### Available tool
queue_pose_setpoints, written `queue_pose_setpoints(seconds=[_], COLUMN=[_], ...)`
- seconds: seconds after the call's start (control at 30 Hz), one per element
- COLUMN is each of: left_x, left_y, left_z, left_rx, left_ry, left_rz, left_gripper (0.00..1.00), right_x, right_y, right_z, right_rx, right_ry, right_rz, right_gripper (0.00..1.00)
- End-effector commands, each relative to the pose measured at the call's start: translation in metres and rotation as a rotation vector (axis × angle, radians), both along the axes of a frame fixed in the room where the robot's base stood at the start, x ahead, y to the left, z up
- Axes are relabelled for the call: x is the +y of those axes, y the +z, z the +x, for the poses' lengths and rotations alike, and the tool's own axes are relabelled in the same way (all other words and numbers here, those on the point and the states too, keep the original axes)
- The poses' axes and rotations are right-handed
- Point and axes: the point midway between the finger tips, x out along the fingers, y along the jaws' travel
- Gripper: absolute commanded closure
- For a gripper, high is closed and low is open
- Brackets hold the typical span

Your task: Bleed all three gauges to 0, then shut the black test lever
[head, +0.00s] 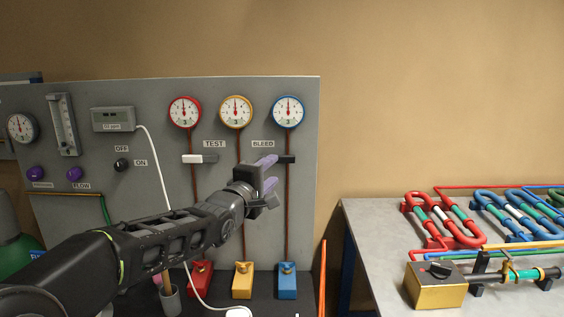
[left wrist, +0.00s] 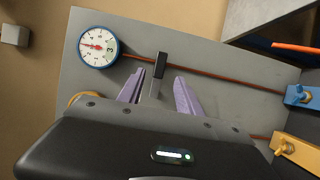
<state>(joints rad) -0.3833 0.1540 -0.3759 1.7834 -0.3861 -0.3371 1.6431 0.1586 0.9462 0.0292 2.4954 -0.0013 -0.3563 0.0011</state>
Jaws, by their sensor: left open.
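Three gauges, red-rimmed (head: 184,112), yellow-rimmed (head: 236,112) and blue-rimmed (head: 288,112), hang in a row on the grey panel, needles roughly upright; their numbers are too small to read. The blue gauge also shows in the left wrist view (left wrist: 98,46). A white-handled lever (head: 194,159) sits by the TEST label (head: 214,144). A black-handled lever (head: 287,159) sits right of the BLEED label (head: 263,144). My left gripper (head: 268,172) is open, its purple fingers on either side of the black lever (left wrist: 160,66) in the left wrist view; contact is unclear. My right gripper is out of view.
A white cable hangs across the panel. At right a table (head: 378,250) bears coloured pipe coils.

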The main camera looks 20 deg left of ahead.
Motion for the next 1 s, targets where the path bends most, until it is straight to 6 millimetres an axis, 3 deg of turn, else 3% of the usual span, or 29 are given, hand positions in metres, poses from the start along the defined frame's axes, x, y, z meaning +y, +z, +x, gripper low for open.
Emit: queue_pose_setpoints(seconds=[0.27,0.63,1.0], left_x=[-0.003,-0.010,-0.011], left_y=[0.002,0.002,0.000], left_z=[0.018,0.069,0.077], left_rx=[0.000,0.000,0.000], left_ry=[0.000,0.001,0.000], left_rz=[0.004,0.004,0.002], left_gripper=[0.58,0.58,0.58], right_x=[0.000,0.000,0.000], right_y=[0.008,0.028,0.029], right_z=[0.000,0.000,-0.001], right_rx=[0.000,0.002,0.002], right_ry=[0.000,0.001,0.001], right_rz=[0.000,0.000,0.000], right_gripper=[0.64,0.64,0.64])
